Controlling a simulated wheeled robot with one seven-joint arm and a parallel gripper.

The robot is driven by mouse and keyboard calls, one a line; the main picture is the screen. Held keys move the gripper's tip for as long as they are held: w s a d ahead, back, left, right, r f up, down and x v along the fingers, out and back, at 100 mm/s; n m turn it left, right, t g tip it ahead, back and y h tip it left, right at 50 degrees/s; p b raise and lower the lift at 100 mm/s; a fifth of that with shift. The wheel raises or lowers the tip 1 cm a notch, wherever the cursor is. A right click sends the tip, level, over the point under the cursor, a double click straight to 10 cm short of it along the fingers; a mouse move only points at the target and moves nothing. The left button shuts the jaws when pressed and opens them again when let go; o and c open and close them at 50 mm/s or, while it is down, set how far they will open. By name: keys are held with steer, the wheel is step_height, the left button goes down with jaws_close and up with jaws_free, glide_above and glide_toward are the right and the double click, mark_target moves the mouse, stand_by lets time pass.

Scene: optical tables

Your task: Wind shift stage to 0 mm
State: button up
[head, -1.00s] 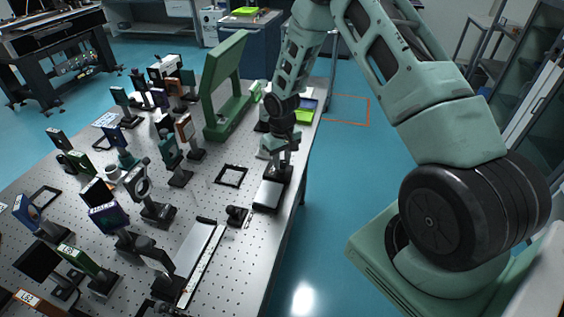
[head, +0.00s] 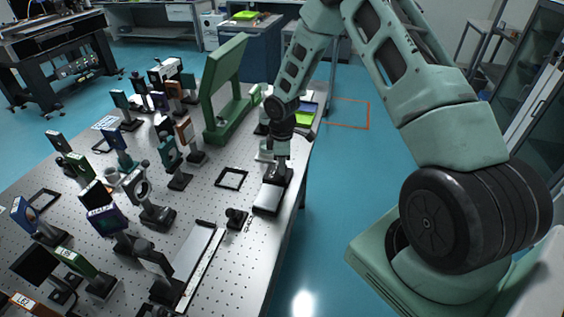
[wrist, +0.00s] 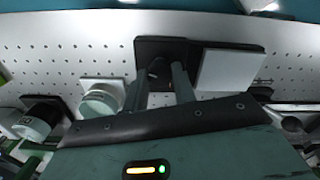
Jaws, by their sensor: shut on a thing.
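The shift stage stands near the right edge of the table, with a pale flat plate (head: 268,199) and a black block (head: 284,177) behind it. In the wrist view the pale plate (wrist: 232,69) sits beside the black block (wrist: 160,48). A dark round knob (wrist: 156,72) stands out from the block. My gripper (wrist: 161,84) is shut on the knob, with one finger on each side. In the head view my gripper (head: 282,160) points down at the block, and its fingertips are hard to make out. No scale reading is legible.
A green frame (head: 222,90) stands behind to the left. An empty black square frame (head: 231,178), a small black post (head: 236,217) and a long rail plate (head: 196,252) lie nearby. Several mounted optics crowd the table's left. Two white-and-dark cylinders (wrist: 101,98) (wrist: 38,120) show left in the wrist view.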

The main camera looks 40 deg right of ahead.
steer(key=n, duration=0.4)
steer(key=shift+n+p, duration=0.3)
steer(key=shift+p, duration=0.1)
stand_by(0.4)
steer(key=o, duration=1)
steer(key=shift+r, duration=0.15)
step_height(320, 180, up, 17)
steer(key=b, duration=0.3)
steer(key=shift+r, duration=0.1)
